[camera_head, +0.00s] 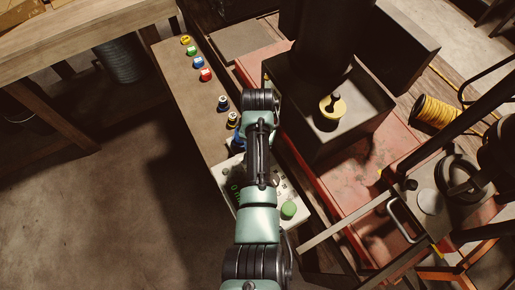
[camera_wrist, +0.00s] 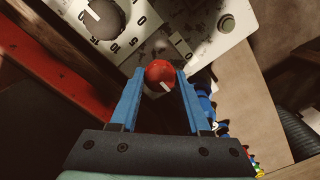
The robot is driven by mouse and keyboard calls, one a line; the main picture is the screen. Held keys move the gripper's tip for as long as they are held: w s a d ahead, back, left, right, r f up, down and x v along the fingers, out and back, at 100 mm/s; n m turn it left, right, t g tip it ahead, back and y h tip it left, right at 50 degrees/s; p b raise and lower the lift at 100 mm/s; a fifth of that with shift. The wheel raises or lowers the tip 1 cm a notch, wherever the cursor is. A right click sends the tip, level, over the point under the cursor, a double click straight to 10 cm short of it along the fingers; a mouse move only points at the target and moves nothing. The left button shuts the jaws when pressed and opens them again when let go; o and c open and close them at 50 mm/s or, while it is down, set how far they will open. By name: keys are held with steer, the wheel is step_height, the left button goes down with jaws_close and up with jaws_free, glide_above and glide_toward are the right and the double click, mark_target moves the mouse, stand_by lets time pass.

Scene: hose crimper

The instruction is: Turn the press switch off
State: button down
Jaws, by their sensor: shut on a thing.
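The press switch is a red round knob (camera_wrist: 158,72) with a short white mark, on the pale control panel (camera_wrist: 190,14). In the wrist view my gripper (camera_wrist: 161,78) has its two blue fingers on either side of the knob, shut on it. Small "I" and "O" marks are printed on the panel just beyond the knob. I cannot tell clearly which mark the knob points at. In the head view the panel (camera_head: 222,178) lies under my arm, which hides the red knob.
A dark dial (camera_wrist: 103,18) with a number scale is beside the switch. Several coloured fittings stand along the brown bench (camera_head: 180,85). The dark press (camera_head: 330,110) stands to the right.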

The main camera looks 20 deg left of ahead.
steer(key=n, duration=0.4)
steer(key=shift+r+n, duration=0.1)
steer(key=shift+n, duration=0.2)
steer(key=shift+n+p, duration=0.4)
steer(key=shift+n, duration=1.9)
steer(key=shift+c, duration=1.8)
jaws_free()
step_height(320, 180, up, 13)
steer(key=b, duration=0.2)
